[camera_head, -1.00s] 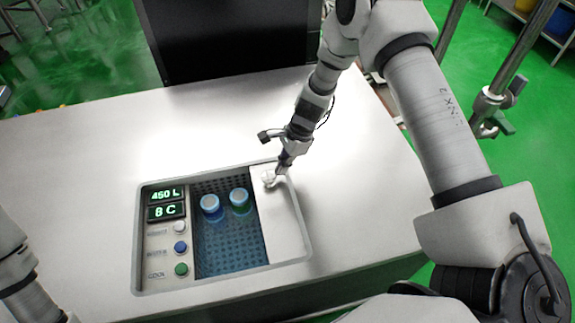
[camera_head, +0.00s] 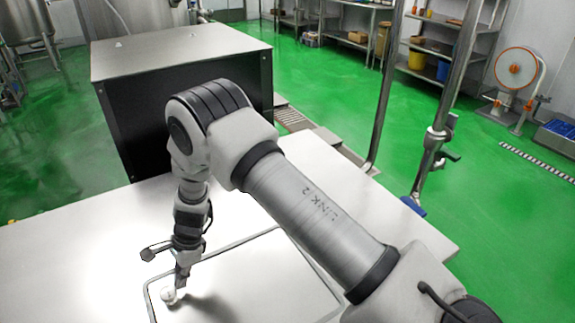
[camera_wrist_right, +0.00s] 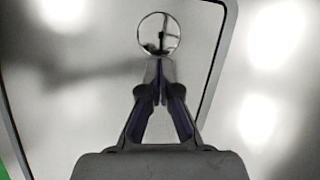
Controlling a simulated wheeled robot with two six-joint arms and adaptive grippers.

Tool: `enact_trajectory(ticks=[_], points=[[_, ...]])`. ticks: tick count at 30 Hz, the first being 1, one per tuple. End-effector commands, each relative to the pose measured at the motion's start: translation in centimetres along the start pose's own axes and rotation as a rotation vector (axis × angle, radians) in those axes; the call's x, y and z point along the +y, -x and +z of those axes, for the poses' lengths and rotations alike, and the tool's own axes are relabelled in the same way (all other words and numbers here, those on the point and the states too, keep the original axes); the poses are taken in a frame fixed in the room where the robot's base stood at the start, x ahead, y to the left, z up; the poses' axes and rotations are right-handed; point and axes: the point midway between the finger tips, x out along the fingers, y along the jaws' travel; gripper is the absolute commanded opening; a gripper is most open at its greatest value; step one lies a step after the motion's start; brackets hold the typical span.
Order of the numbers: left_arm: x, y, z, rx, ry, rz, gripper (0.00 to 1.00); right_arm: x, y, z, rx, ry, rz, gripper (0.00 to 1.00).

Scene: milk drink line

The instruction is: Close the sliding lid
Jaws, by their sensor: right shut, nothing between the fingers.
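The sliding lid (camera_head: 255,278) is a flat pale metal panel inside a dark-edged rounded rim on the counter. It fills the part of the recess that shows; the lower part is outside the head view. A small round knob (camera_head: 170,295) stands on it, and shows as a shiny disc in the right wrist view (camera_wrist_right: 159,34). My right gripper (camera_head: 181,284) points down beside the knob, shut and empty. In the right wrist view its fingertips (camera_wrist_right: 159,62) are together just below the knob; I cannot tell whether they touch it. My left gripper is not in view.
A large black box with a metal top (camera_head: 185,95) stands behind the counter. The bare counter (camera_head: 60,260) is clear on the left. A vertical metal pole (camera_head: 440,120) stands beyond its right side. Shelves (camera_head: 450,50) and a round orange-rimmed fan (camera_head: 516,68) are farther back.

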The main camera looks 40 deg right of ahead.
Motion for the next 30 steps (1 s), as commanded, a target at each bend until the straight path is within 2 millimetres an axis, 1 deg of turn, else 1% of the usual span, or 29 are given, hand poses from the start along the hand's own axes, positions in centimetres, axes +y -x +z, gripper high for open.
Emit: enact_trajectory(ticks=[1, 3, 6, 13, 23, 26, 30], points=[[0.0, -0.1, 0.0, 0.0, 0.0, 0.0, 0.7, -0.1, -0.4, 0.8, 0.001, 0.003, 0.001, 0.0], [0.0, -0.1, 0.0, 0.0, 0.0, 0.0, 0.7, -0.3, -0.7, 1.6, 0.001, 0.003, 0.002, 0.0], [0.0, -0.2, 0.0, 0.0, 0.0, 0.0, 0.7, -0.5, -1.0, 2.4, 0.0, 0.0, 0.0, 0.0], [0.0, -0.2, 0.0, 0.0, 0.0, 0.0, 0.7, -0.6, -1.2, 3.0, -0.001, 0.0, 0.001, 0.0], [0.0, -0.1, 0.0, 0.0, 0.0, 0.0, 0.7, -0.7, -1.1, 3.0, -0.003, -0.001, 0.001, 0.0], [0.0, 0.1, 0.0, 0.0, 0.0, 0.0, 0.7, -0.7, -0.8, 2.4, -0.004, -0.003, 0.0, 0.0], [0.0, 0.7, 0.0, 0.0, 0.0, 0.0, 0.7, -0.5, 0.1, 0.4, -0.006, -0.004, 0.0, 0.0]])
